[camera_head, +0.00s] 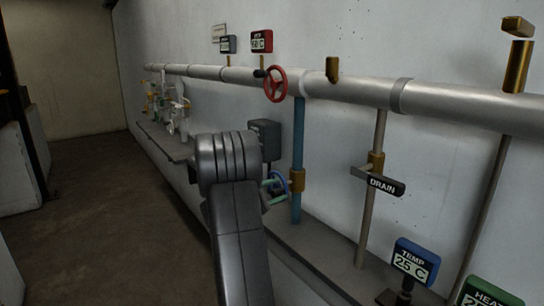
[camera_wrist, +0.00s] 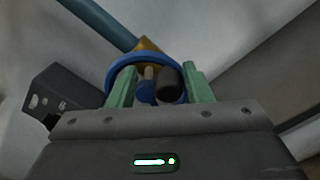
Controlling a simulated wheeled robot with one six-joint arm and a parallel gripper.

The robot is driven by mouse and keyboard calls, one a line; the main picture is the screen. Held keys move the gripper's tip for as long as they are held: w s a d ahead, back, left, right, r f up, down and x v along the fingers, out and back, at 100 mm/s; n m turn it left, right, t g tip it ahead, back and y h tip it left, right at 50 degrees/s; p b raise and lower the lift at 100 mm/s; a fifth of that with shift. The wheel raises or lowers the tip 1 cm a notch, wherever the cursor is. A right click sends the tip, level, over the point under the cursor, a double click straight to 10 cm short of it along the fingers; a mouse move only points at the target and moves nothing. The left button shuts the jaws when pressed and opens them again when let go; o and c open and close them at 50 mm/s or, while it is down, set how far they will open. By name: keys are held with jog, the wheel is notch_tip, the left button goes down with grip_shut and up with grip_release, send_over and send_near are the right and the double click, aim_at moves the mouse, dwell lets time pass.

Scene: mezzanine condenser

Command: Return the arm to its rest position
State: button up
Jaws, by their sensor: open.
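My arm (camera_head: 238,235) reaches up from the bottom of the head view, toward the wall. My gripper (camera_wrist: 159,70) is open, with its two green fingers apart and nothing visibly clamped between them. In the wrist view a blue handwheel (camera_wrist: 113,72) lies just beyond the fingers, its hub showing between them. I cannot tell whether the fingers touch it. In the head view the blue handwheel (camera_head: 285,178) is partly hidden by the fingers, beside a brass fitting (camera_head: 297,181) on the blue pipe (camera_head: 298,140).
A large pipe (camera_head: 350,90) with a red handwheel (camera_head: 276,85) runs along the wall. A grey box (camera_head: 264,138) sits close behind my wrist. A DRAIN sign (camera_head: 385,186) and a TEMP display (camera_head: 413,262) stand at right. Open floor (camera_head: 110,210) lies at left.

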jog(key=shift+w+a+r+n+p, duration=0.1)
jog(key=shift+r+n+p, duration=0.4)
jog(key=shift+p, duration=1.05)
jog(key=shift+w+a+r+n+p, duration=0.1)
jog(key=shift+n+p, duration=0.65)
jog(key=shift+p, duration=0.75)
jog(key=shift+w+r+n+p, duration=0.1)
jog(key=shift+r+n+p, duration=0.4)
jog(key=shift+p, duration=1.05)
jog(key=shift+f+n+p, duration=0.1)
jog(key=shift+n+p, duration=0.45)
jog(key=shift+p, duration=0.7)
jog(key=shift+s+a+n+p, duration=0.35)
jog(key=shift+a+p, duration=0.1)
jog(key=shift+a, duration=0.2)
jog(key=shift+s+a+n+p, duration=0.3)
jog(key=shift+a+p, duration=0.15)
jog(key=shift+a, duration=0.15)
jog(key=shift+s+a+n+p, duration=0.35)
jog(key=shift+a+p, duration=0.1)
jog(key=shift+a, duration=0.2)
